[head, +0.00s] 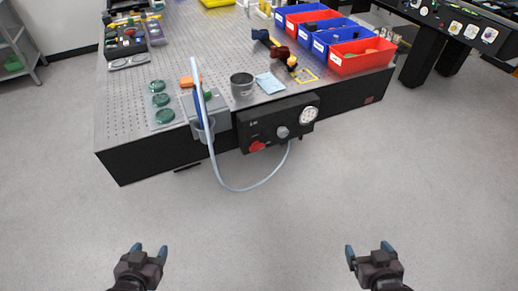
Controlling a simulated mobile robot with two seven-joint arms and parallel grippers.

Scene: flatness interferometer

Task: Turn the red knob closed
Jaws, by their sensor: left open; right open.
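The red knob (257,146) is on the lower left of the front face of a black control box (271,123). The box is mounted on the front edge of the table. A grey knob (283,132) and a round white gauge (308,115) are to its right on the same face. My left gripper (150,249) is open and empty, low in the picture over the floor. My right gripper (368,251) is open and empty, low and to the right. Both are well apart from the red knob.
A pale hose (232,188) loops down in front of the table, left of and below the box. The perforated table (215,55) carries bins (362,56), a metal cup (242,85) and green discs (165,116). The floor (255,235) before it is clear.

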